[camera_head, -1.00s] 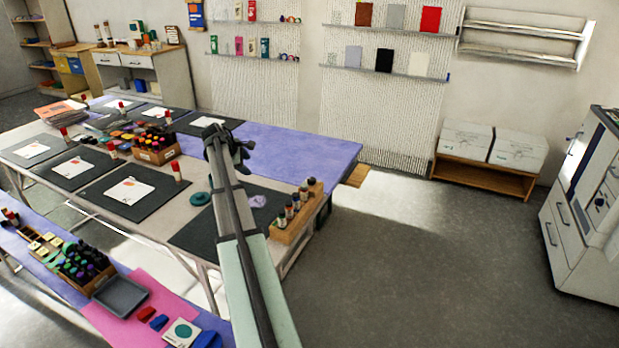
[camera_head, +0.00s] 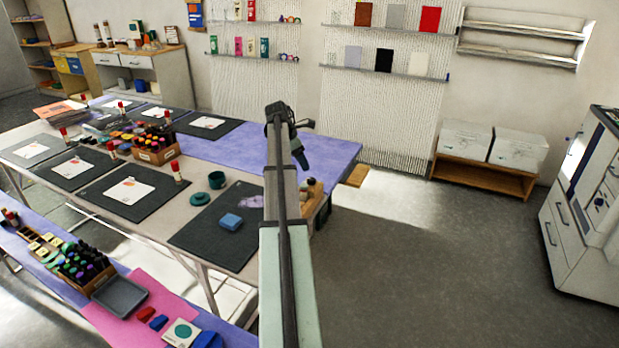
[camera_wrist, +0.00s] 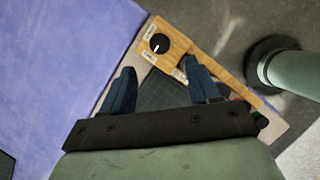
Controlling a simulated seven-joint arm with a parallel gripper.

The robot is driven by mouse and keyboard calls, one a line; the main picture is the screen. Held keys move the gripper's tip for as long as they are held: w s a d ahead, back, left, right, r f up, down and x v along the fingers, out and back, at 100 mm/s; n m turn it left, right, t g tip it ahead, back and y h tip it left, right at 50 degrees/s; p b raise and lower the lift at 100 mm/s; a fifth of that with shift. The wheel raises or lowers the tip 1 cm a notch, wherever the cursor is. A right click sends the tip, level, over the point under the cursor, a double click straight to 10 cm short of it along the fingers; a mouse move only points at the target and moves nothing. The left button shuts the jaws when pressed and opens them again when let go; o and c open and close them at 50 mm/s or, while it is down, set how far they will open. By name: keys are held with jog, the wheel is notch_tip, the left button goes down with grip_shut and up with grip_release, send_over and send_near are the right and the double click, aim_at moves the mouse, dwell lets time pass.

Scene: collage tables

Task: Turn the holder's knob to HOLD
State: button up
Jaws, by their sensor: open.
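The wooden holder (camera_wrist: 208,70) runs diagonally across the wrist view. Its round black knob (camera_wrist: 159,43) is at the upper left end, with a small pale mark on it. Two small white labels, one above the knob (camera_wrist: 150,29) and one below left (camera_wrist: 149,57), are too small to read. My gripper (camera_wrist: 160,67) is open and empty, with dark blue fingers pointing toward the holder; the knob lies ahead of the gap, untouched. In the head view my gripper (camera_head: 300,155) is above the table's right end, and my arm hides most of the holder (camera_head: 320,194).
A blue block (camera_head: 231,222) lies on the dark mat (camera_head: 195,238) left of my arm. A teal cup (camera_head: 216,180) and teal disc (camera_head: 200,198) stand behind it. Purple cloth (camera_head: 225,150) covers the table's far side. The floor to the right is clear.

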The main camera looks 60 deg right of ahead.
aim_at(311, 179)
jog(key=x, duration=0.8)
jog(key=shift+d+f, duration=0.1)
jog(key=shift+f, duration=0.3)
jog(key=c, duration=1)
